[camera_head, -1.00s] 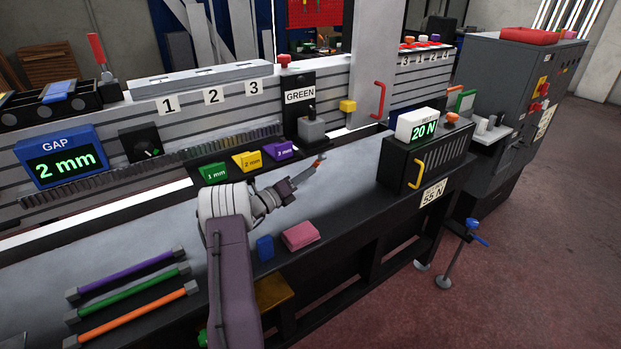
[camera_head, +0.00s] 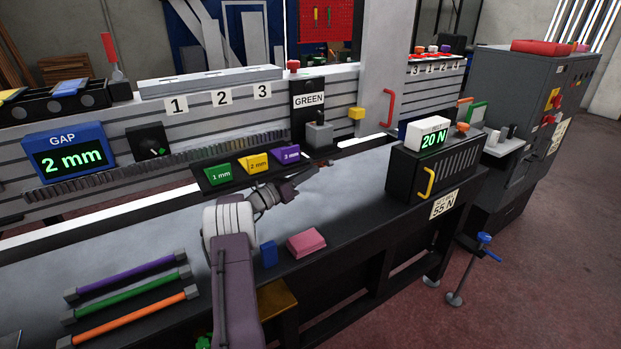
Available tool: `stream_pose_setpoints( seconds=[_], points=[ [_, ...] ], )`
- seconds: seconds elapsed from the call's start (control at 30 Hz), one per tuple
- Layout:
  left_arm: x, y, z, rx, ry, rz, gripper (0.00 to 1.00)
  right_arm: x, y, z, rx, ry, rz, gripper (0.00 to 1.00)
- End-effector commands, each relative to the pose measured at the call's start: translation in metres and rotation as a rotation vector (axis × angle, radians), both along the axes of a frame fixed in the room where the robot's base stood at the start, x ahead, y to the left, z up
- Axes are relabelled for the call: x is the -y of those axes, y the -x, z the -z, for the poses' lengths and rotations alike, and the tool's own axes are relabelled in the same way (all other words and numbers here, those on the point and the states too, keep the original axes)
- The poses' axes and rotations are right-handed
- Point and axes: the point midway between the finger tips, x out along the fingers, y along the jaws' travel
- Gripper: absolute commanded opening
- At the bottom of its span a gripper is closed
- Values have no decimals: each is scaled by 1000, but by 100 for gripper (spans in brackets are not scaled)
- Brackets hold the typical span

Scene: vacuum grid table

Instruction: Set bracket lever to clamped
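No lever in view is labelled as the bracket lever. A red-handled lever (camera_head: 113,60) stands almost upright at the far left of the back rail. A blue-handled lever (camera_head: 487,246) sits on a thin floor stand at the right, beyond the bench end. My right gripper is not in view.
Purple, green and orange bars (camera_head: 125,297) lie at the bench's front left. A blue block (camera_head: 268,253) and pink block (camera_head: 305,242) lie beside my arm. A black box with a yellow handle (camera_head: 429,181) stands at the right. The floor at the right is mostly clear.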

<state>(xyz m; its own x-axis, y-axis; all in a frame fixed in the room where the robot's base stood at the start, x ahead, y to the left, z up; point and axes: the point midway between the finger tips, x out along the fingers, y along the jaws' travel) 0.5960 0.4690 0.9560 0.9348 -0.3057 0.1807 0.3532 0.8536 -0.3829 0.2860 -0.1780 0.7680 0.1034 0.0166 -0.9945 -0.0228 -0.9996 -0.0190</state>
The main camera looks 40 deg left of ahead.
Motion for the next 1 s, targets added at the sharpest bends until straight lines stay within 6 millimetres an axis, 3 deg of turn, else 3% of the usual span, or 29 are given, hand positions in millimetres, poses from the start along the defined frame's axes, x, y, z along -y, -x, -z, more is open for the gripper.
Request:
stream_pose_setpoints(
  seconds=[1.0],
  points=[
    [-1,-1,-3,27,-68,1,0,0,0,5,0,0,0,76]
  ],
)
